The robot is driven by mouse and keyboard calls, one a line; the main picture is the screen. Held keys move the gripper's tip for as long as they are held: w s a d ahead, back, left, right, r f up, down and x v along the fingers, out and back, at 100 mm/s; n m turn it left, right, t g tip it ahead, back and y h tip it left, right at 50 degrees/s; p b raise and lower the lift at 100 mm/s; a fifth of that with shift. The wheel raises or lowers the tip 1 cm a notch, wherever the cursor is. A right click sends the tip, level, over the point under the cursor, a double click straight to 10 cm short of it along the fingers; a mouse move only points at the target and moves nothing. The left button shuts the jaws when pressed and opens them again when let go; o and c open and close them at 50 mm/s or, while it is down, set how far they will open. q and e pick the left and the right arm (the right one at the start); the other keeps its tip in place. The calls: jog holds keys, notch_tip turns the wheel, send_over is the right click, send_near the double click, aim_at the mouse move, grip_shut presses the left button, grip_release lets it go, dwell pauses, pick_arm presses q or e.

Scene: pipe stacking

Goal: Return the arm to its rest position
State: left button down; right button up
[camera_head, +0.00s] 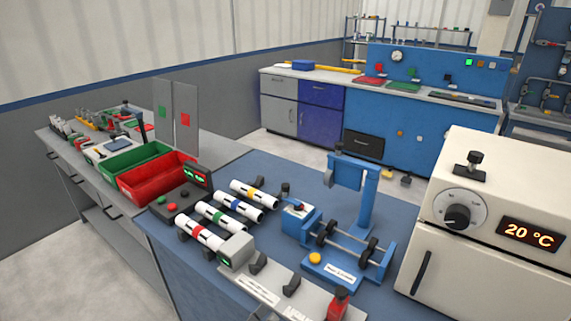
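Neither of my arms nor grippers is in view. Several white pipes lie side by side on the blue-topped bench (165,250). One is the red-banded pipe (207,236), and beyond it are the green-banded pipe (224,222), the blue-banded pipe (240,211) and the yellow-banded pipe (262,196). They rest on dark supports. A blue machine (310,238) with rollers and a tall post stands to their right. I cannot tell what is outside the picture.
A white oven (440,265) showing 20 °C stands at the right. A red bin (140,187) and a green bin (118,165) sit on the left bench. A control box (183,204) and a grey plate (270,290) lie near the pipes. A blue workbench (430,130) is behind.

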pick_arm(q)
jog(key=s+a+f+m+g+y+p, duration=0.1)
jog(key=s+a+f+y+p, duration=0.1)
jog(key=s+a+f, duration=0.3)
jog(key=s+a+f+m+g+y+p, duration=0.2)
jog(key=s+a+f, duration=0.3)
jog(key=s, duration=0.7)
jog(key=s+a+f+m+g+y+p, duration=0.1)
jog(key=s+a+f+g+y+p, duration=0.1)
jog(key=s+a, duration=0.4)
notch_tip(320, 180, down, 3)
jog(key=shift+s+r+m+y, duration=0.1)
jog(key=shift+s+m+y, duration=0.2)
jog(key=shift+s+y, duration=0.8)
pick_arm(e)
notch_tip(320, 180, up, 7)
jog(key=w, duration=0.2)
jog(key=shift+w+a+t, duration=0.15)
jog(key=shift+a+t, duration=0.15)
jog(key=shift+a, duration=0.1)
pick_arm(q)
jog(key=shift+s, duration=0.1)
pick_arm(e)
jog(key=shift+w+a+r, duration=0.1)
jog(key=shift+w+a, duration=0.1)
jog(key=shift+w, duration=0.25)
